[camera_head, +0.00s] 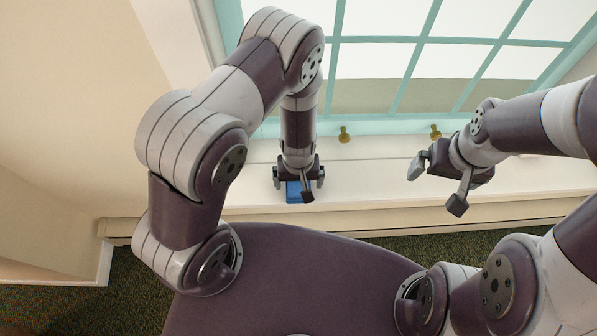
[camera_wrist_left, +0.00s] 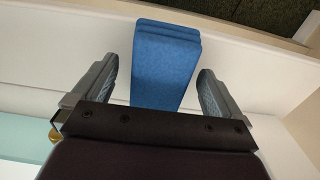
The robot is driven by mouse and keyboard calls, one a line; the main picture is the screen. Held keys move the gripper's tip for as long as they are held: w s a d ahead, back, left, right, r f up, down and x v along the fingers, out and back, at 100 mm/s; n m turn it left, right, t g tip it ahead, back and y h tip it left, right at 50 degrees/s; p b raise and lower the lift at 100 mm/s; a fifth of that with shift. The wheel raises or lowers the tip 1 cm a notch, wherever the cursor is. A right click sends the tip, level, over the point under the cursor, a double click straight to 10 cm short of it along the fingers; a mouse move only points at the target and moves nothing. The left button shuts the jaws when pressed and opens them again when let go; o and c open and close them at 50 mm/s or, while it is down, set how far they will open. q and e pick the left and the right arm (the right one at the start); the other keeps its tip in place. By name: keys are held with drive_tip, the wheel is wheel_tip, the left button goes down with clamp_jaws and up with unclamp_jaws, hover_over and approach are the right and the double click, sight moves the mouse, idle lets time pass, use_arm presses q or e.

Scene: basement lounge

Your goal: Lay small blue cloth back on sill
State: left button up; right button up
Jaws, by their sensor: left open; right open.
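The small blue cloth (camera_head: 294,192) lies folded on the white window sill (camera_head: 365,183), partly hidden under my left gripper in the head view. My left gripper (camera_head: 298,190) points down over it with its fingers apart. In the left wrist view the cloth (camera_wrist_left: 165,62) lies between the two open fingers of the left gripper (camera_wrist_left: 160,88), with a clear gap on each side, and looks like a stack of folded layers. My right gripper (camera_head: 436,188) is open and empty above the sill to the right.
Two brass knobs, one on the left (camera_head: 344,135) and one on the right (camera_head: 435,132), stand at the foot of the teal-framed window (camera_head: 385,126). The sill between my grippers is clear. Dark green carpet (camera_head: 430,247) lies below the sill.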

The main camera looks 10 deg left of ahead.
use_arm(q)
drive_tip(key=w+a+r+m+t+p, duration=0.1)
drive_tip(key=a+r+p, duration=0.15)
drive_tip(key=r, duration=0.95)
drive_tip(key=a+r+m+p, duration=0.15)
drive_tip(key=r+p, duration=0.25)
drive_tip(key=r, duration=0.8)
drive_tip(key=s+a+r, duration=0.4)
drive_tip(key=a+r, duration=0.1)
drive_tip(key=r, duration=0.2)
drive_tip(key=shift+s+m, duration=0.15)
drive_tip(key=shift+m, duration=0.3)
